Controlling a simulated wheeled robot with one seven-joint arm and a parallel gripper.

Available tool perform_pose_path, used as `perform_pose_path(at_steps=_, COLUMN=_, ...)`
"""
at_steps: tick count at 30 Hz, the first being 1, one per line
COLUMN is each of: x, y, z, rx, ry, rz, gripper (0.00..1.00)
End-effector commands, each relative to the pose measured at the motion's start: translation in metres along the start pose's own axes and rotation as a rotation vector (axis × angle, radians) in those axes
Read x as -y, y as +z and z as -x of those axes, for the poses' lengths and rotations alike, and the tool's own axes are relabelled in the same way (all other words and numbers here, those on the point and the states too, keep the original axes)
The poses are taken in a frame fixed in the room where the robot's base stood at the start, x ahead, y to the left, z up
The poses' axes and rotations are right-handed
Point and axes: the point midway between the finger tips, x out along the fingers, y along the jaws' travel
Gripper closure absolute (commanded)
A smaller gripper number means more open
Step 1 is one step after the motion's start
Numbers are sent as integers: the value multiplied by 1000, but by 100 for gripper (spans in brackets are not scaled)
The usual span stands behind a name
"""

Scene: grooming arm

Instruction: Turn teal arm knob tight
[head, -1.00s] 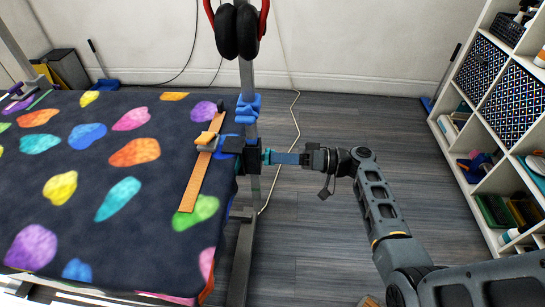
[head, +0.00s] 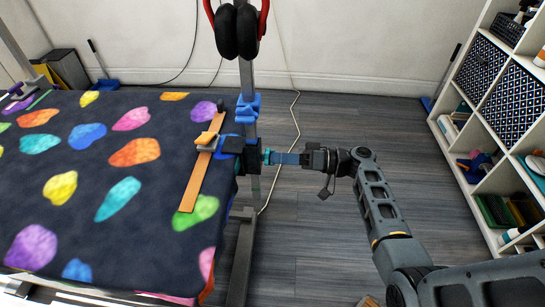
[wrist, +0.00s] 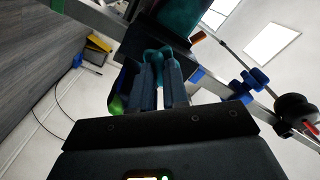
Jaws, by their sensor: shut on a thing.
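The teal arm knob (head: 266,157) sits on the right side of the dark clamp block (head: 251,156) on the upright metal post (head: 247,78). My gripper (head: 271,157) reaches it from the right, with its blue fingers level. In the wrist view the teal knob (wrist: 154,56) shows at the tips of my gripper (wrist: 160,66), between the two fingers. The gripper is shut on the knob. The fingers hide much of the knob, so its turn angle cannot be read.
A blue clamp (head: 249,107) and red-and-black ear muffs (head: 237,30) are higher on the post. The table (head: 100,240) with a spotted dark cover is at left, bearing an orange-brown bar (head: 192,188). White shelves (head: 437,118) stand at right. Floor behind my arm is clear.

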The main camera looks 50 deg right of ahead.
Motion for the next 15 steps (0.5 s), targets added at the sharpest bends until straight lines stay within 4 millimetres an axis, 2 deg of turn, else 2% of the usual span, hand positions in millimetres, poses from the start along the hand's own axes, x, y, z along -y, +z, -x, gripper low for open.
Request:
perform_pose_path(at_steps=6, x=0, y=0, z=0, rx=-1, ry=2, rz=-18, gripper=100)
perform_pose_path(at_steps=15, x=0, y=0, z=0, rx=-1, ry=2, rz=-223, gripper=100)
